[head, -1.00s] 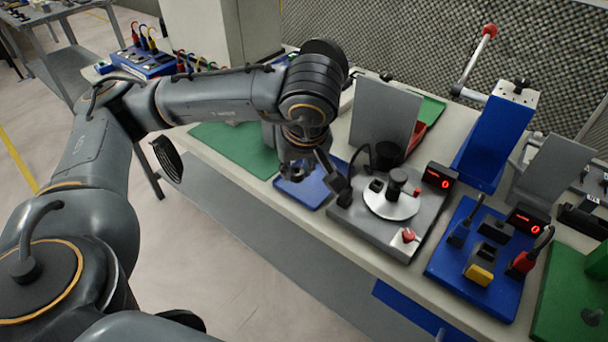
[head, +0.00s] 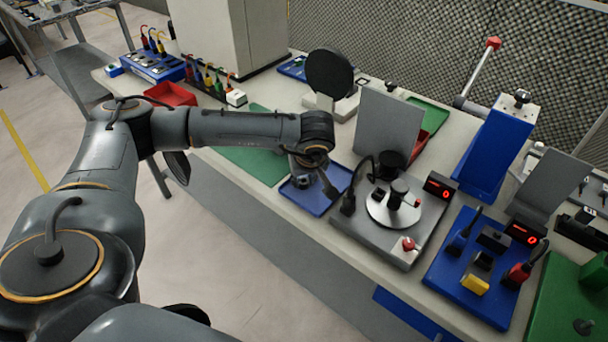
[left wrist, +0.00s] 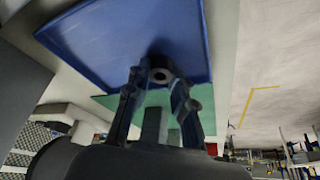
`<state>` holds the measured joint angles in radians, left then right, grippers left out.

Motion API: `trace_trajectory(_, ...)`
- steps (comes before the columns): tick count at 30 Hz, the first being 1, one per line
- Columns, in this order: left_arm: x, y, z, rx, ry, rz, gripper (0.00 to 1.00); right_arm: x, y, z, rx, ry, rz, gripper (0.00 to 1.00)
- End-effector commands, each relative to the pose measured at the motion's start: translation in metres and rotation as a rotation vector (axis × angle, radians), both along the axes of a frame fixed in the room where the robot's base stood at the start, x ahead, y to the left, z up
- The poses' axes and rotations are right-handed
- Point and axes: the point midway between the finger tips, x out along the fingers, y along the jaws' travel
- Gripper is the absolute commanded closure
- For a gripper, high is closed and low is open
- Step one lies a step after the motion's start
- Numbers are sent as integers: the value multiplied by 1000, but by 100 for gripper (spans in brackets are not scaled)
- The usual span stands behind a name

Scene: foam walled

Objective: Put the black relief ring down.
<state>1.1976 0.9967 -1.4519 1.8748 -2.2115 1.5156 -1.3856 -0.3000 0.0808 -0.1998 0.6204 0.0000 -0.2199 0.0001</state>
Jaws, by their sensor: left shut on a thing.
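My left gripper (head: 304,177) is over the blue tray (head: 322,204) near the front edge of the bench. In the left wrist view the left gripper (left wrist: 158,82) is shut on the black relief ring (left wrist: 161,71), a small dark ring with a round hole, held between its fingertips. The blue tray (left wrist: 110,40) fills much of that view behind the ring. I cannot tell whether the ring touches the tray. In the head view the ring is hard to make out against the gripper. My right gripper is not in view.
A grey station with a silver disc (head: 394,210) and a black cable stands just right of the tray. A green mat (head: 243,160) lies to its left. A round black disc on a stand (head: 328,74) and an upright grey panel (head: 389,122) stand behind.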

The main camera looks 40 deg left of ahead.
Motion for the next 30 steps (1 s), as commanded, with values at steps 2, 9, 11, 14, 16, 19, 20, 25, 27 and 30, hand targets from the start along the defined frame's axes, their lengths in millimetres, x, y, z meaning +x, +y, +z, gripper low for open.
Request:
trace_trajectory(2, 0, 0, -1, -1, -1, 0, 93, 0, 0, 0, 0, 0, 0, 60)
trace_trajectory(9, 0, 0, -5, 0, 0, 1, 93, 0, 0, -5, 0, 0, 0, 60)
trace_trajectory(11, 0, 0, -3, 0, 0, 1, 68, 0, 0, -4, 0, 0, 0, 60)
trace_trajectory(14, 0, 0, -3, 0, 0, 1, 54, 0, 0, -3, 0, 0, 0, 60)
trace_trajectory(16, 0, 0, -3, 0, 0, 1, 54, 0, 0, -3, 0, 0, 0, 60)
trace_trajectory(19, 0, 0, -3, 0, 0, 1, 54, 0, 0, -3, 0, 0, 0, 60)
trace_trajectory(20, 0, 0, -3, 0, 0, 1, 54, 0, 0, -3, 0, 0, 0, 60)
trace_trajectory(25, 0, 0, 3, 0, -2, 1, 54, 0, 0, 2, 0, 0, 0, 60)
trace_trajectory(27, -1, -3, 9, -1, -5, 0, 54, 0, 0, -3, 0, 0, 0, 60)
trace_trajectory(30, -6, -8, 26, -1, -6, 0, 54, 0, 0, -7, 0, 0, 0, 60)
